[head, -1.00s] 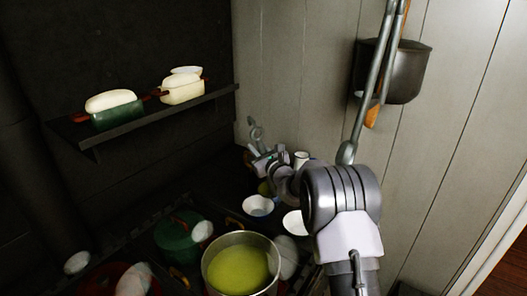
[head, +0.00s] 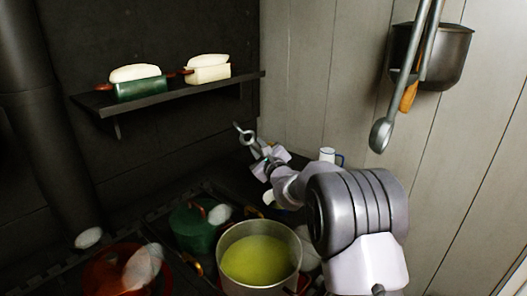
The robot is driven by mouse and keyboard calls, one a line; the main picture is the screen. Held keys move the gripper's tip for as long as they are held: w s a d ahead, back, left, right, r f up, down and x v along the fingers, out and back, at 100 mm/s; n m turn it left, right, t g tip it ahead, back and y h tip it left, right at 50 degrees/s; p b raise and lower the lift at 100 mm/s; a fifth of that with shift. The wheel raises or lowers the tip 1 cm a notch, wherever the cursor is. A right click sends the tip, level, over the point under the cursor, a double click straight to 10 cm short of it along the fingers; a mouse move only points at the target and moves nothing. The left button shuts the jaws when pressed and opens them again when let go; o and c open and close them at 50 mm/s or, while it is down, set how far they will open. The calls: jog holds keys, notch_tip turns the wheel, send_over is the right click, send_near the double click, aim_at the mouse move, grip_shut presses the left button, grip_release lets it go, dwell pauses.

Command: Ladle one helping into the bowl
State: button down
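My gripper (head: 266,160) is beyond the pot, near the wall corner, seen from behind and small. A grey metal handle with a hooked end (head: 243,132) sticks up and left from it, apparently a ladle's; it moves with the gripper, which looks shut on it. The ladle's cup is hidden. A large open pot (head: 225,241) holds yellow-green soup (head: 258,262) on the stove, in front of my gripper. A white edge of a bowl (head: 269,198) shows beside my arm; the arm covers most of that area.
A green lidded pot (head: 190,232) and a red pot (head: 112,276) stand left of the soup pot. A white mug (head: 328,155) is behind my arm. A shelf (head: 160,99) holds loaf tins. A dark pan (head: 450,58) and long utensils (head: 381,136) hang on the right wall.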

jog(key=s+a+f+n+b, duration=0.2)
jog(key=a+f+n+b, duration=0.3)
jog(key=a+f+b, duration=0.1)
jog(key=shift+a+b, duration=0.3)
jog(key=shift+a, duration=0.15)
dwell(1.2)
jog(key=w+d+r+m+p, duration=0.2)
jog(key=d+r+m+p, duration=0.3)
jog(key=d+p, duration=0.4)
jog(key=w+d+r+m+p, duration=0.3)
jog(key=d+r+m+p, duration=0.3)
jog(key=d+p, duration=0.4)
jog(key=shift+w+m+p, duration=0.15)
jog(key=shift+m+p, duration=0.3)
jog(key=shift+m, duration=0.45)
